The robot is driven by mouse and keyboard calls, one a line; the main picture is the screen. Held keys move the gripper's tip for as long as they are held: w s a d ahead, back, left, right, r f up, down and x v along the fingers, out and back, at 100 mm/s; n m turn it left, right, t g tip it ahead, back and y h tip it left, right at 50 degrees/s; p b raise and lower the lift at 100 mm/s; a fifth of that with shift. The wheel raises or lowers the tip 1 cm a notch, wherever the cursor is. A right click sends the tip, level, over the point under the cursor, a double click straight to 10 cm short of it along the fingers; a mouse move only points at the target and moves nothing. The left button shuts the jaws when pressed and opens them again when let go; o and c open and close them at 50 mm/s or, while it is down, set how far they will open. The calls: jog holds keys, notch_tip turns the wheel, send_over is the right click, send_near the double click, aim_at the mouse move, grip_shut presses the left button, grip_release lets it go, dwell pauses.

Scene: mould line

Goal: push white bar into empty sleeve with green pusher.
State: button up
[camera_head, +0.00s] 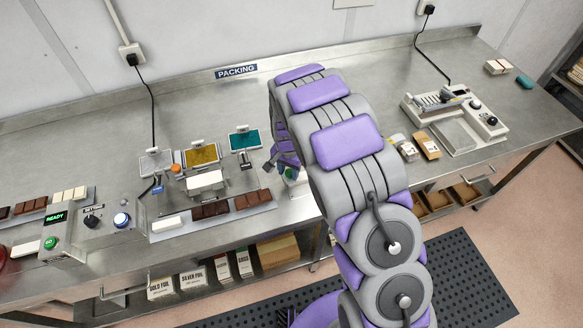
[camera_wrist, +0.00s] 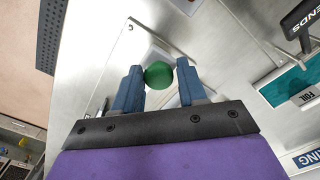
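My gripper (camera_wrist: 158,78) has its two blue fingers on either side of a round green knob (camera_wrist: 158,75), likely the pusher's. Whether both fingers press on it is unclear. In the head view my gripper (camera_head: 285,162) is partly hidden by my arm at the bench's front edge, with a bit of green (camera_head: 291,173) below it. A white bar (camera_head: 168,223) lies at the left end of a tray (camera_head: 190,231) beside several brown bars. A white block (camera_head: 205,180) lies before the gold foil. I cannot tell which thing is the empty sleeve.
Gold foil (camera_head: 202,155) and teal foil (camera_head: 244,140) stand behind the tray. A control box (camera_head: 107,219) is at the left. Small cartons (camera_head: 427,145) and a machine (camera_head: 455,120) stand at the right. The back of the steel bench is mostly clear.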

aim_at(287, 172)
jog(key=o, duration=0.3)
jog(key=shift+a, duration=0.3)
jog(key=shift+w+d+r, duration=0.1)
jog(key=shift+d+r, duration=0.2)
jog(key=shift+d, duration=0.05)
jog(key=r, duration=1.6)
jog(key=shift+a+r+p, duration=0.35)
jog(key=shift+p, duration=0.05)
jog(key=shift+a, duration=0.1)
